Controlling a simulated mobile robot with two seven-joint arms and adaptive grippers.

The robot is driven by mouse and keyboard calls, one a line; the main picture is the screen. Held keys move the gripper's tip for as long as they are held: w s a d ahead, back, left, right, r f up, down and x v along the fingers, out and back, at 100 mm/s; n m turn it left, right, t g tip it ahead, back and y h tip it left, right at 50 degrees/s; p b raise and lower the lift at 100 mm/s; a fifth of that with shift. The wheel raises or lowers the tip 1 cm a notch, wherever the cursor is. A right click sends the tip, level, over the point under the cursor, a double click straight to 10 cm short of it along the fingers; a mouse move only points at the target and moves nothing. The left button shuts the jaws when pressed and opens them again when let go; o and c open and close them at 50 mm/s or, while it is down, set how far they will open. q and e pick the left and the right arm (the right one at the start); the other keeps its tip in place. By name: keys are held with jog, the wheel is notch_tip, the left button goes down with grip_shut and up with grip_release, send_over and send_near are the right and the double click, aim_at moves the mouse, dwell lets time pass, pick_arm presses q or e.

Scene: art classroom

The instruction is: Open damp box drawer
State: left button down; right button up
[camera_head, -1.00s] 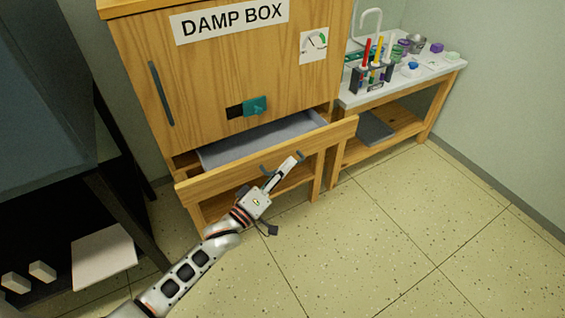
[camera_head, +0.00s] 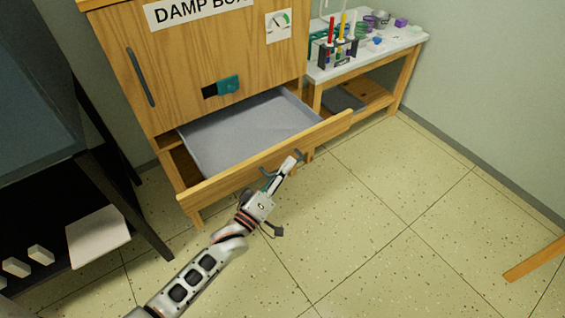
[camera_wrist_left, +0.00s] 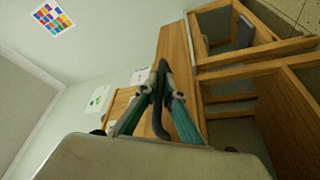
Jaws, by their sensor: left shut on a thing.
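The damp box (camera_head: 190,55) is a wooden cabinet with a lettered label, partly cut off at the top of the head view. Its drawer (camera_head: 240,128) is pulled well out below the door, and its grey inside shows empty. My left gripper (camera_head: 280,170) is at the drawer front (camera_head: 215,184), shut on the dark drawer handle (camera_wrist_left: 158,95). In the left wrist view the fingers close on both sides of that handle. My right gripper is not in view.
A side table (camera_head: 385,52) with test tubes and jars stands right of the cabinet. A dark shelf unit (camera_head: 90,170) stands at the left. A wooden piece (camera_head: 535,258) lies at the right edge. The tiled floor before the drawer is clear.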

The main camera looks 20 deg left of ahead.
pick_arm(q)
jog(key=shift+f, duration=0.1)
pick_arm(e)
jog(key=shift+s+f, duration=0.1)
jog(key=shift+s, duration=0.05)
pick_arm(q)
jog(key=c, duration=2.2)
grip_release()
jog(key=shift+o, duration=0.2)
jog(key=shift+s, duration=0.15)
jog(key=v, duration=1.2)
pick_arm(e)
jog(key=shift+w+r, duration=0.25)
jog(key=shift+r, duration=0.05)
